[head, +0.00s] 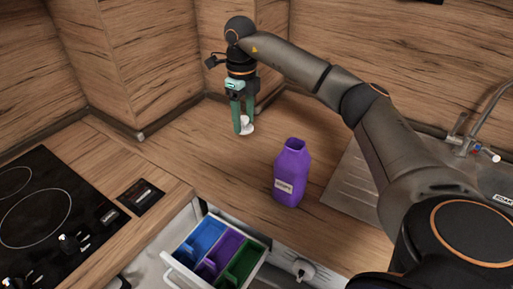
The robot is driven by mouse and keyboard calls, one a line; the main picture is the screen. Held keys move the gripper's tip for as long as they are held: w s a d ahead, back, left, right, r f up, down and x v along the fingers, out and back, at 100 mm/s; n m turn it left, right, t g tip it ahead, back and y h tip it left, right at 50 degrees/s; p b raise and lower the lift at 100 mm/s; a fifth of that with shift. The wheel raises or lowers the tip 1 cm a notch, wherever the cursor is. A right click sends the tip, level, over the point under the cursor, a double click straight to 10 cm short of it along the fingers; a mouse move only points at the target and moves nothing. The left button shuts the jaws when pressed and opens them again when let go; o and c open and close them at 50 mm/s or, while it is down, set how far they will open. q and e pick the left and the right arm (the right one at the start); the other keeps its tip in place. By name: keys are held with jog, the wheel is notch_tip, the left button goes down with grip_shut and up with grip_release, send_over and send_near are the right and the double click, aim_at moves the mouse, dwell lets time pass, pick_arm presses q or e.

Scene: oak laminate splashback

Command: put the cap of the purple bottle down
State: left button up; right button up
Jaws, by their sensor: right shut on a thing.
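The purple bottle (291,173) stands upright and open-topped on the wooden counter, with a small pale label on its front. My right gripper (243,125) points down over the counter, behind and to the left of the bottle. Its green fingers are shut on the white cap (247,127), which is partly hidden by them. The cap is at or close above the counter top; I cannot tell whether it touches. My left gripper is not in view.
A black cooktop (50,215) lies at the left. An open drawer (253,273) with blue, purple and green bins juts out below the counter. A sink with a drainboard (350,185) and tap is at the right. The counter around the cap is clear.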

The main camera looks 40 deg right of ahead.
aim_at(259, 151)
jog(key=d+f+m+b, duration=0.1)
jog(key=d+m, duration=0.4)
jog(key=m, duration=0.4)
jog(key=f, duration=1)
jog(key=shift+w+d+f, duration=0.1)
jog(key=shift+d, duration=0.15)
jog(key=shift+f, duration=0.1)
jog(key=o, duration=1.3)
notch_tip(259, 151, up, 12)
jog(key=shift+r, duration=0.15)
